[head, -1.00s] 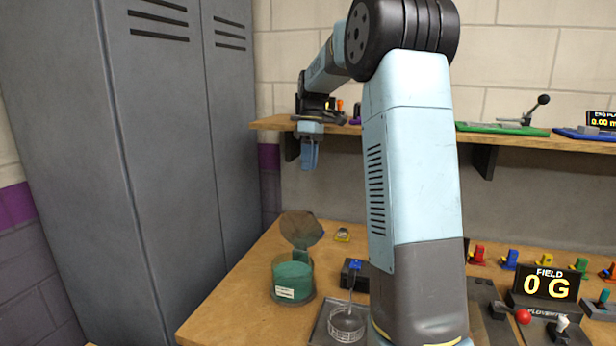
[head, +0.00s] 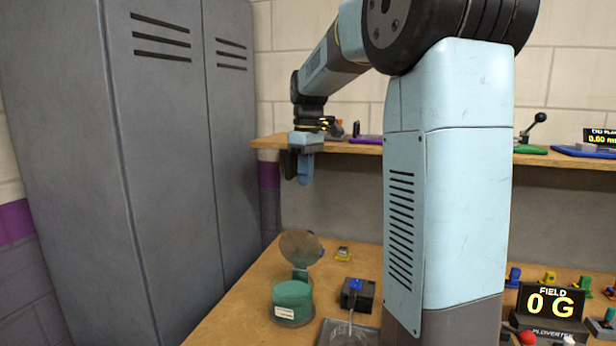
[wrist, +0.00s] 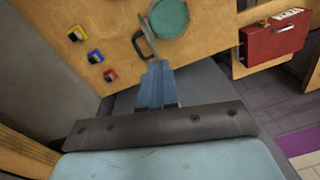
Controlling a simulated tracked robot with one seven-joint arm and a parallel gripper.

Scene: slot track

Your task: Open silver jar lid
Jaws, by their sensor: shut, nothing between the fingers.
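The jar (head: 292,308) stands on the wooden bench, with a green body and a pale label. Its brownish-grey round lid (head: 300,245) is raised and tilted up behind the green top, apart from it except at the hinge side. In the wrist view the jar's green top (wrist: 170,17) shows uncovered from above, and a dark curved edge beside it looks like the raised lid (wrist: 142,42). My gripper (head: 301,181) hangs above and behind the jar, clear of the lid. Its blue fingers (wrist: 157,72) are together and empty.
A wall shelf (head: 350,146) runs behind my gripper. A grey locker (head: 90,180) stands at the left. A black box with a blue part (head: 356,293) sits right of the jar. In the wrist view, a red case (wrist: 275,40) lies right and small coloured clips (wrist: 95,56) lie left.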

